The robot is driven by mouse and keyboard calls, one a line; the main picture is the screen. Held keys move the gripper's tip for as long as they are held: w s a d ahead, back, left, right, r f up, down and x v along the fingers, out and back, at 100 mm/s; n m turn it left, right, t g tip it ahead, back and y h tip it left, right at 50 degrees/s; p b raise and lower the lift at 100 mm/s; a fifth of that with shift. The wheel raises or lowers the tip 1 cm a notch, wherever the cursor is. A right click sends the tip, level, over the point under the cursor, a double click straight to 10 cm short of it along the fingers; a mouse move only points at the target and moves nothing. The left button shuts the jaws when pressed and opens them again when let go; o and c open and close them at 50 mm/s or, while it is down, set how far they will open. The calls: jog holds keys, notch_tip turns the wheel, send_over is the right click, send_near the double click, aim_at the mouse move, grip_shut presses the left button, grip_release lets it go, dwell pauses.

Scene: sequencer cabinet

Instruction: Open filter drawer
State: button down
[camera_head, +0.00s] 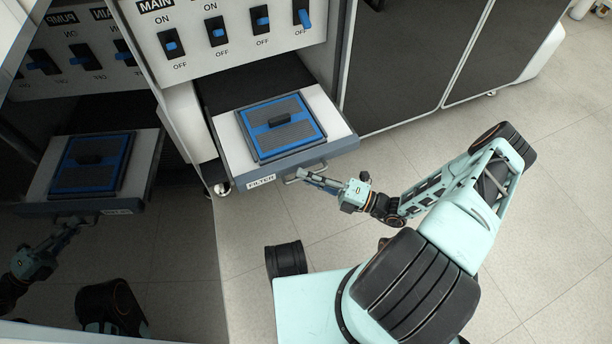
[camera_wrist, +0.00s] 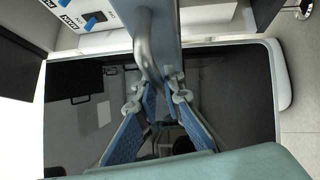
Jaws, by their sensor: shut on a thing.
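The filter drawer (camera_head: 228,133) is pulled out from the cabinet, below the switch panel. A blue-framed filter (camera_head: 280,125) with a dark handle lies in it. The drawer's front carries a FILTER label (camera_head: 261,181) and a metal handle (camera_head: 291,179). My gripper (camera_head: 305,175) is at this handle, shut on it. In the wrist view, the curved metal handle (camera_wrist: 146,52) runs down between the blue fingers of my gripper (camera_wrist: 159,88). The fingertips hide part of the handle there.
The switch panel (camera_head: 222,52) with MAIN and several blue toggles is above the drawer. A glossy dark panel (camera_head: 165,275) at the left mirrors the scene. Dark cabinet doors (camera_head: 410,65) stand to the right. Tiled floor (camera_head: 555,200) is free at the right.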

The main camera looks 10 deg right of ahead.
jog(key=shift+d, duration=0.1)
jog(key=c, duration=2)
grip_release()
jog(key=shift+c, duration=0.2)
jog(key=v, duration=1.2)
jog(key=shift+r, duration=0.1)
